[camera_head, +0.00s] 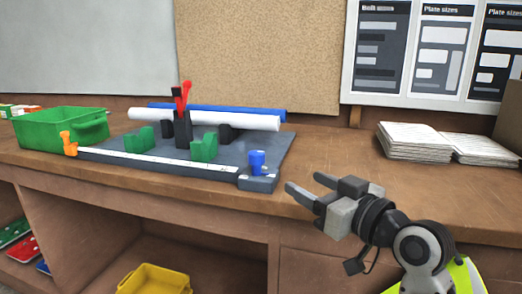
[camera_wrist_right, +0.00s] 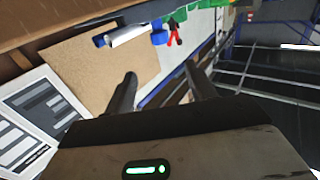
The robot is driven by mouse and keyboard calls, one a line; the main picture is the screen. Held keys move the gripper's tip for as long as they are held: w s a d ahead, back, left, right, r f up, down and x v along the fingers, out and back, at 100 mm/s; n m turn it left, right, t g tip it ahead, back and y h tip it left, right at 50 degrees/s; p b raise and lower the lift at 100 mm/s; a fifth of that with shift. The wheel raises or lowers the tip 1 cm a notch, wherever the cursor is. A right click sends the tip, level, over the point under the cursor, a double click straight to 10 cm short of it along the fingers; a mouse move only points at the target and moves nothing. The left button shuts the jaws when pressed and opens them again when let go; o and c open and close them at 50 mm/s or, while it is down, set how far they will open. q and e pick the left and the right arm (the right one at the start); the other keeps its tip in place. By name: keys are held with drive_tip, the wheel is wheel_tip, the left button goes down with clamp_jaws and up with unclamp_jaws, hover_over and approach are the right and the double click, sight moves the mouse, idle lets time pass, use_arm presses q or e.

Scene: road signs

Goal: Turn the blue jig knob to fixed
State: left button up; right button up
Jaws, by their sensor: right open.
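The blue jig knob (camera_head: 258,162) stands upright at the right front corner of the dark grey jig board (camera_head: 262,146), on a grey block. Small markings by it are too small to read. My right gripper (camera_head: 306,184) is to the right of the knob, over the bench's front edge, with its fingers pointing left toward the jig. It is open and empty, apart from the knob. The right wrist view, tilted, shows its two spread fingers (camera_wrist_right: 163,92) with nothing between them. My left gripper is not in view.
On the jig are green blocks (camera_head: 204,148), a red-handled clamp (camera_head: 184,98) and a white rail with an orange piece (camera_head: 69,143). Rolls (camera_head: 205,119) lie behind. A green bin (camera_head: 50,128) is left; paper stacks (camera_head: 413,142) are right.

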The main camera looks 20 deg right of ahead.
sight(260, 159)
drive_tip(key=p+x, duration=0.1)
drive_tip(key=x, duration=1.3)
drive_tip(key=shift+w+f, duration=0.1)
drive_tip(key=shift+w, duration=0.05)
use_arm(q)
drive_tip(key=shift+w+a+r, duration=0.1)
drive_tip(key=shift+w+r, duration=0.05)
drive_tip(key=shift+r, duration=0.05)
use_arm(e)
drive_tip(key=shift+w+a, duration=0.25)
drive_tip(key=shift+w, duration=0.4)
drive_tip(key=c, duration=1)
drive_tip(key=shift+o, duration=0.2)
drive_tip(key=shift+a+m+h+p, duration=0.1)
drive_tip(key=shift+m+h+p, duration=0.45)
drive_tip(key=shift+p, duration=0.4)
drive_tip(key=shift+h+p, duration=0.3)
drive_tip(key=shift+h, duration=0.25)
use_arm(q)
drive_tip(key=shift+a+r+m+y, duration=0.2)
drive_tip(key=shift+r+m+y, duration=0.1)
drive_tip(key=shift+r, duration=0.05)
use_arm(e)
drive_tip(key=shift+m+t, duration=0.25)
drive_tip(key=shift+t, duration=0.05)
